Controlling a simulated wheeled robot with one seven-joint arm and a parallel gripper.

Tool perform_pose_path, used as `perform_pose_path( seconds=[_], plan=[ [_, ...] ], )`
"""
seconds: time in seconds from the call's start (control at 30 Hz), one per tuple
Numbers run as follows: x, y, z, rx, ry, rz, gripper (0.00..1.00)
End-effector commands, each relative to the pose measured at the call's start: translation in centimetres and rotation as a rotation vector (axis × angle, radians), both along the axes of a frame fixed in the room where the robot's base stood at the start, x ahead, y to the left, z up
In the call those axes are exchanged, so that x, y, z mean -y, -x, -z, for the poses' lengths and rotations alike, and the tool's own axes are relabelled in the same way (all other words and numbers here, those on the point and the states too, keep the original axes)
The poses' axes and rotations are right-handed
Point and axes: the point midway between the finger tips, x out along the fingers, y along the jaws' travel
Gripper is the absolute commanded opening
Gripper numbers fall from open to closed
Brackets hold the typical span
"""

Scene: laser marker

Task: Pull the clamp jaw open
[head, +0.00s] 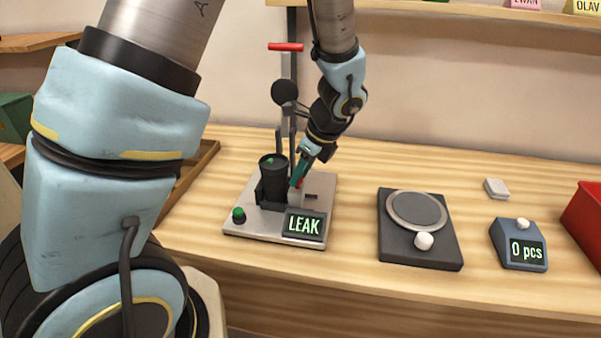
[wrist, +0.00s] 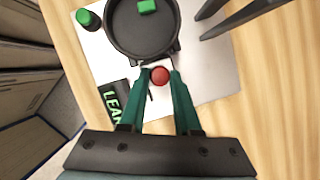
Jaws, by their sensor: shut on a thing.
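The clamp jaw (head: 295,198) is a pale block on the right side of the black cup (head: 273,180) on the grey base plate (head: 257,227). A round red knob (wrist: 160,75) tops the jaw in the wrist view. My gripper (head: 296,183) reaches down from above, and its green fingers (wrist: 160,77) are shut on the red knob, one on each side. The black cup with a green piece (wrist: 147,6) inside is just beyond the fingertips. The fingers hide part of the jaw, and I cannot tell whether it touches the cup.
A display reading LEAK (head: 304,225) and a green button (head: 239,214) are on the plate. A post with a red handle (head: 286,47) rises behind.

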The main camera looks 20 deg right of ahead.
Motion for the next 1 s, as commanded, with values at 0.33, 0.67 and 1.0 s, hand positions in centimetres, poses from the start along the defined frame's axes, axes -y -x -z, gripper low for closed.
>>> perform_pose_path(
  seconds=[0.33,0.67,1.0],
  plan=[
    [1.6,0.9,0.0,-0.001,0.007,0.005,0.0],
    [1.5,0.8,0.0,-0.001,0.005,0.003,0.61],
    [1.6,1.0,-0.7,0.0,0.005,0.002,0.61]
  ],
)
